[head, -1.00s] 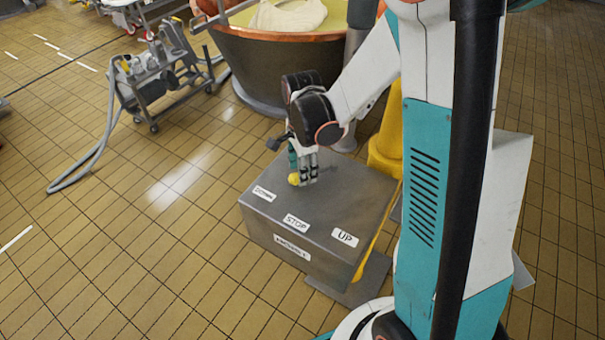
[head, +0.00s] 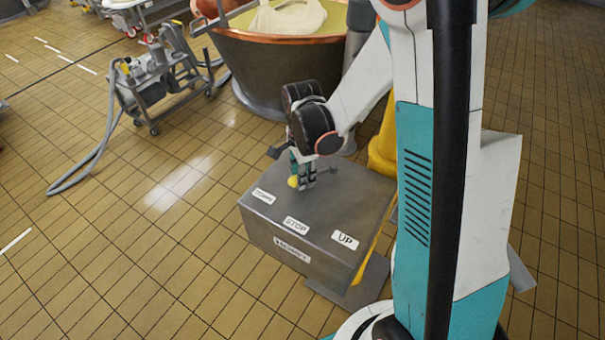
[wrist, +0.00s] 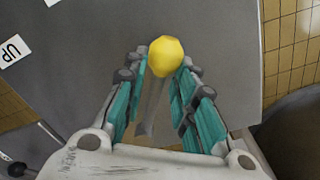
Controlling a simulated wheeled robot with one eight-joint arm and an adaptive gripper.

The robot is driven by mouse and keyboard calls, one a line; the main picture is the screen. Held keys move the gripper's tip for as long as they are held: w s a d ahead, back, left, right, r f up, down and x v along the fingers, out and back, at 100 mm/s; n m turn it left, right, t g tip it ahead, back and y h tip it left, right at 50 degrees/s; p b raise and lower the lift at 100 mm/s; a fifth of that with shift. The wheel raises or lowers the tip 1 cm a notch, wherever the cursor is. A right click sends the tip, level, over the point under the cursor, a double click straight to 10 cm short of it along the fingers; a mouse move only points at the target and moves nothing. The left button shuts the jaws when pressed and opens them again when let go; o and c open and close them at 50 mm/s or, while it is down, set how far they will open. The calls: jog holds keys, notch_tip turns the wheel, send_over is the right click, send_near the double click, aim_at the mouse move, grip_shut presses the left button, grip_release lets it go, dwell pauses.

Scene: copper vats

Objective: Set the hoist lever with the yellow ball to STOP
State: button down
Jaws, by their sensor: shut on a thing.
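The yellow ball (head: 293,182) tops the hoist lever on the grey hoist box (head: 345,205). My gripper (head: 300,183) is down over the box top, shut on the lever. In the wrist view the yellow ball (wrist: 166,57) stands out beyond the fingertips, and the grey lever shaft (wrist: 152,100) runs between the two teal fingers. The box top carries a left label (head: 263,196) too small to read now, a STOP label (head: 296,225) in the middle and an UP label (head: 345,240) at the right. The ball is nearest the left label. The lever's base is hidden.
A copper vat (head: 280,60) stands behind the box. A wheeled pump cart (head: 155,85) with a grey hose (head: 95,160) stands at the left. A yellow post (head: 383,150) rises behind the box's right side. The tiled floor left of the box is clear.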

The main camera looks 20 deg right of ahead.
jog(key=shift+s+d+f+n+b, duration=0.15)
jog(key=shift+s+n+b, duration=0.25)
jog(key=shift+s+n, duration=0.4)
jog(key=shift+s+d+r+n+b, duration=0.1)
jog(key=shift+s+n+b, duration=0.3)
jog(key=shift+s+n, duration=0.4)
jog(key=shift+s+d+n+b, duration=0.3)
jog(key=shift+s+n, duration=0.3)
jog(key=shift+n, duration=0.3)
jog(key=shift+s+d+n+b, duration=0.2)
jog(key=shift+s+d+n, duration=0.25)
jog(key=shift+n, duration=0.45)
jog(key=shift+s+a, duration=0.1)
jog(key=c, duration=1.3)
grip_release()
notch_tip(320, 180, up, 12)
